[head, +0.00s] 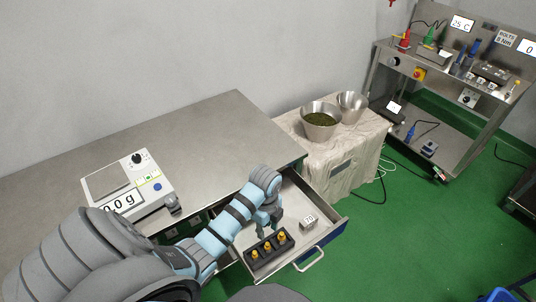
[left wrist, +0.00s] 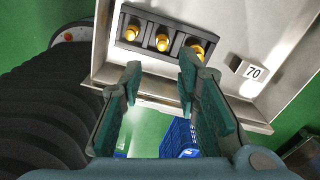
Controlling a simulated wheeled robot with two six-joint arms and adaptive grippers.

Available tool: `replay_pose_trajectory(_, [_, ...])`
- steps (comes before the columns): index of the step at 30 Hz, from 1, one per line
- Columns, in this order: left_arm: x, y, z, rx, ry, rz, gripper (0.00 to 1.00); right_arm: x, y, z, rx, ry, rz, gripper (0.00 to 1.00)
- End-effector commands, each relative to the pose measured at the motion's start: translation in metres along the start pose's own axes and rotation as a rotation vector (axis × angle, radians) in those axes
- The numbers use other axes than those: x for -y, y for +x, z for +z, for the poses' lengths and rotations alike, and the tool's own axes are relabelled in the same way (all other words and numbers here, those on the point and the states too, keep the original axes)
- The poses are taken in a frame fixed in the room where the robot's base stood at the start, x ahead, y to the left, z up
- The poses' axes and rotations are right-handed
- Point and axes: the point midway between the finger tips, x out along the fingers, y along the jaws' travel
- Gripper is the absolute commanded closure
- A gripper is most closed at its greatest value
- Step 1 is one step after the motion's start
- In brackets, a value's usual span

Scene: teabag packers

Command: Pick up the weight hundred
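Three yellow brass-coloured weights stand in a row in a dark holder (head: 270,262) inside the open drawer (head: 330,212). They are a left one (head: 254,254), a middle one (head: 267,246) and a right one (head: 281,237). No mark on them is readable, so I cannot tell which is the hundred. My left gripper (head: 270,229) is over the drawer, just behind the holder. In the left wrist view its fingers (left wrist: 160,76) are apart with nothing between them, and the holder (left wrist: 148,48) lies beyond the fingertips. My right gripper is not in view.
A small block marked 70 (head: 308,222) lies in the drawer right of the holder. The drawer handle (head: 312,261) sticks out in front. A scale (head: 128,185) stands on the metal table (head: 190,135). Metal bowls (head: 320,122) stand on a covered stand at the right.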

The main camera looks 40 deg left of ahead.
Motion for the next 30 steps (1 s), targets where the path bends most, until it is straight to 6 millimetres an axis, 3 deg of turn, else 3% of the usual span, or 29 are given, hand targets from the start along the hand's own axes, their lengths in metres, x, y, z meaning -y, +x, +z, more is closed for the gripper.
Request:
replay_pose_trajectory(1, [-0.001, 0.019, 0.000, 0.000, -0.002, 0.004, 0.70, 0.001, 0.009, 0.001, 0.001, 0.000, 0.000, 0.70])
replay_pose_trajectory(3, [-0.001, 0.038, 0.000, 0.001, -0.003, 0.003, 0.70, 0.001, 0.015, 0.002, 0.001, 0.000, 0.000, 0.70])
replay_pose_trajectory(15, [0.004, 0.106, -0.004, 0.001, -0.003, -0.001, 0.70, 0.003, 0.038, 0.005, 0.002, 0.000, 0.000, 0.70])
replay_pose_trajectory(23, [0.004, 0.113, -0.003, 0.002, -0.002, -0.003, 0.70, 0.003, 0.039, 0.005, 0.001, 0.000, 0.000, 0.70])
replay_pose_trajectory(29, [0.003, 0.112, -0.003, 0.002, -0.003, -0.003, 0.99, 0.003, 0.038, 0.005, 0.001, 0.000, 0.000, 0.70])
replay_pose_trajectory(30, [0.003, 0.112, -0.003, 0.002, -0.003, -0.003, 1.00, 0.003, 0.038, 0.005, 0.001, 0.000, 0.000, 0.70])
